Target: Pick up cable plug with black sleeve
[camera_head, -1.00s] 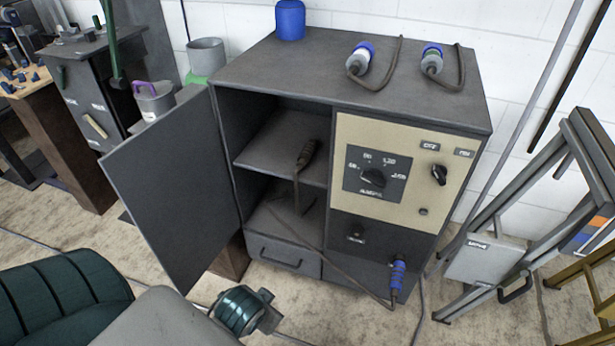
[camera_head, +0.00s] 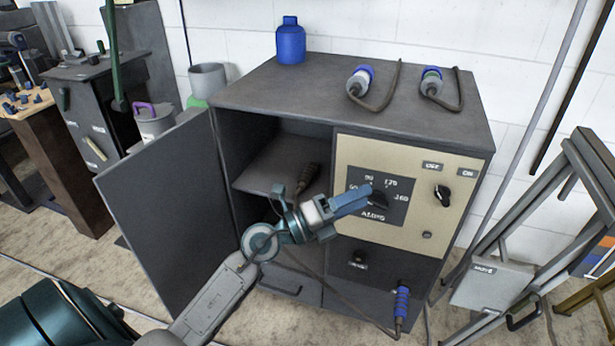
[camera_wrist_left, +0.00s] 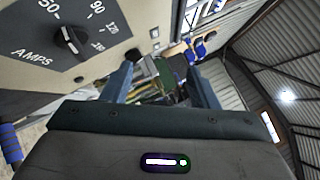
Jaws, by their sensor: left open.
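A cable plug with a dark, blackish sleeve (camera_head: 308,178) lies on the upper shelf inside the open cabinet, partly hidden behind my left gripper. My left gripper (camera_head: 360,198) is in front of the cabinet, pointing right across the beige control panel near the AMPS dial. It is open and empty. In the left wrist view the two blue-grey fingers (camera_wrist_left: 162,80) stand apart with nothing between them, and the AMPS dial (camera_wrist_left: 70,40) is at upper left. The plug is not seen there. My right gripper is not in view.
The welder cabinet (camera_head: 270,85) has its door (camera_head: 155,200) swung open to the left. A blue-sleeved plug (camera_head: 402,305) is at the lower right front. A metal frame (camera_head: 590,170) stands right.

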